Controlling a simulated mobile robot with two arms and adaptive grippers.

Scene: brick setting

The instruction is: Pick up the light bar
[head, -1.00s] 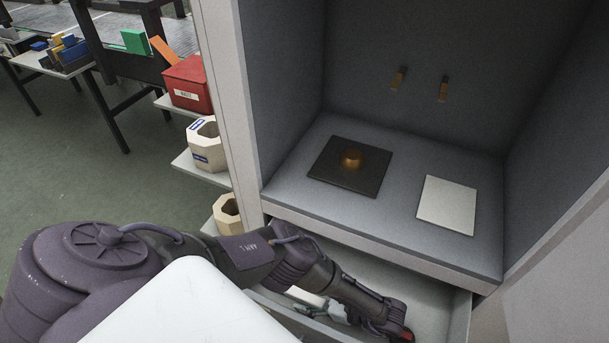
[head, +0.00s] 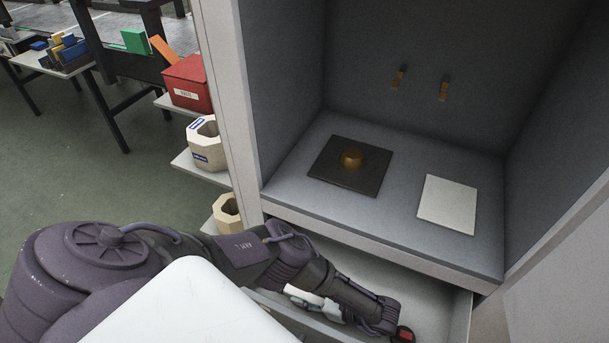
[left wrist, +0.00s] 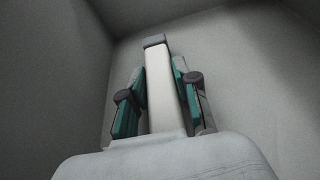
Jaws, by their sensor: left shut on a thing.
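The light bar (left wrist: 160,95) is a white bar with a dark end cap, seen in the left wrist view standing between the fingers. My left gripper (left wrist: 160,72) is shut on it, its teal-lined fingers on both sides. In the head view my left gripper (head: 322,307) is low in the open drawer, partly covered by my own arm. A short white piece beside it is too hidden to tell apart. My right gripper is not in view.
The drawer (head: 458,308) sits under a cabinet shelf (head: 400,190) bearing a dark plate with a brass knob (head: 352,158) and a white plate (head: 447,204). Drawer walls surround the gripper. Side shelves hold a red box (head: 187,84) and pale hollow blocks (head: 206,145).

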